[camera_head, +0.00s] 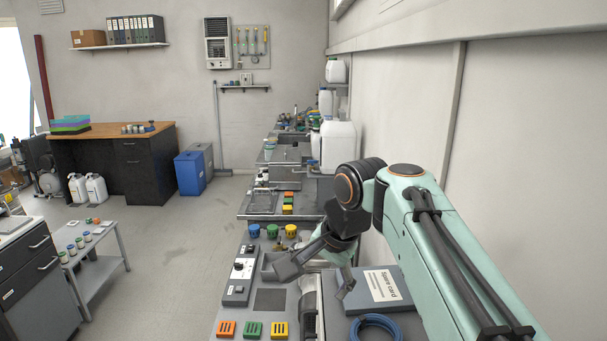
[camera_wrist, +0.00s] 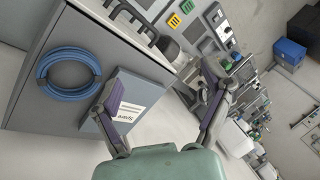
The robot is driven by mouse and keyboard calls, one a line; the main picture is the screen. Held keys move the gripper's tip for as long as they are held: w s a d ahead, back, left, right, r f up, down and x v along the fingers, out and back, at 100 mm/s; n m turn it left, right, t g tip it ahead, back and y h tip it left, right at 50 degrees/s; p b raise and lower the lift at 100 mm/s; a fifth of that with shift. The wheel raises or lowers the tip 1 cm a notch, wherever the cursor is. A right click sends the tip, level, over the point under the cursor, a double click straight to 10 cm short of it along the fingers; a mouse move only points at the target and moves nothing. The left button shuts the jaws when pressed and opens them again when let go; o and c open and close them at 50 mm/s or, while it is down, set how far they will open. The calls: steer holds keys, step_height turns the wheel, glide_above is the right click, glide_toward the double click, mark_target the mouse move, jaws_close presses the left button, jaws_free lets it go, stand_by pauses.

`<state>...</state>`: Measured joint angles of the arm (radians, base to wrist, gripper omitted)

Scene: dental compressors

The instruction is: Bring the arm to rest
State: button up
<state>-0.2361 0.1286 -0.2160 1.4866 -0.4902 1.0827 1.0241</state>
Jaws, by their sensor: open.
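My gripper (camera_head: 316,279) hangs over the near bench on the right side of the head view, at the end of my pale green arm. Its two fingers are spread apart with nothing between them. In the wrist view the open gripper (camera_wrist: 162,75) shows both fingers, with bench and floor visible beyond the gap. The arm reaches in from the lower right, close to the right wall. It hides part of the bench's right side.
Below lie a grey "Spare card" box (camera_head: 381,287), a blue coiled hose (camera_head: 376,328) and a control box (camera_head: 240,280). Orange, green and yellow blocks (camera_head: 252,329) line the front; colored knobs (camera_head: 272,231) stand behind. The wall (camera_head: 520,140) is close right. Open floor (camera_head: 165,270) lies left.

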steer(key=s+d+f, duration=0.1)
steer(key=s+d, duration=0.4)
steer(key=s, duration=0.7)
steer(key=s+d+f+n+g+h, duration=0.1)
steer(key=s+f+n+g, duration=0.3)
steer(key=s+f, duration=0.9)
steer(key=s+n, duration=0.2)
steer(key=n, duration=0.1)
steer(key=shift+s+d+f+g+h, duration=0.2)
steer(key=shift+s+d+g+h, duration=0.05)
steer(key=shift+s+g+h, duration=0.1)
